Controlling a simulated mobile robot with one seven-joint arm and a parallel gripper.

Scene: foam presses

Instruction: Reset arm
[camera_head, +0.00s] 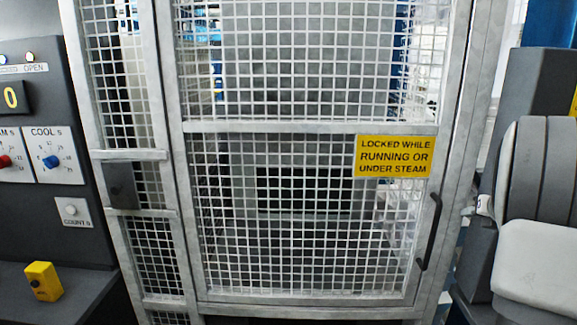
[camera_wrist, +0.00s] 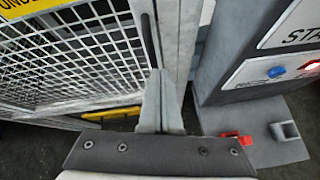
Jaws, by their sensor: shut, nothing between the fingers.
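My gripper (camera_wrist: 162,84) shows in the wrist view with its grey fingers together and nothing between them. It points toward the gap between the mesh door (camera_wrist: 75,55) and a dark control post (camera_wrist: 215,60). The dark door handle (camera_wrist: 150,38) is just beyond the fingertips in that picture; I cannot tell how far away. In the head view, part of my arm shows at the right edge, and my gripper is not seen there. The mesh door (camera_head: 300,127) looks shut, with its black handle (camera_head: 430,232) at the right.
A yellow warning sign (camera_head: 396,157) is on the door. A dark panel with dials (camera_head: 40,150) stands at the left, above a yellow button box (camera_head: 43,281). The wrist view shows blue (camera_wrist: 276,72) and red (camera_wrist: 311,66) buttons and a red object (camera_wrist: 238,138) on a grey base.

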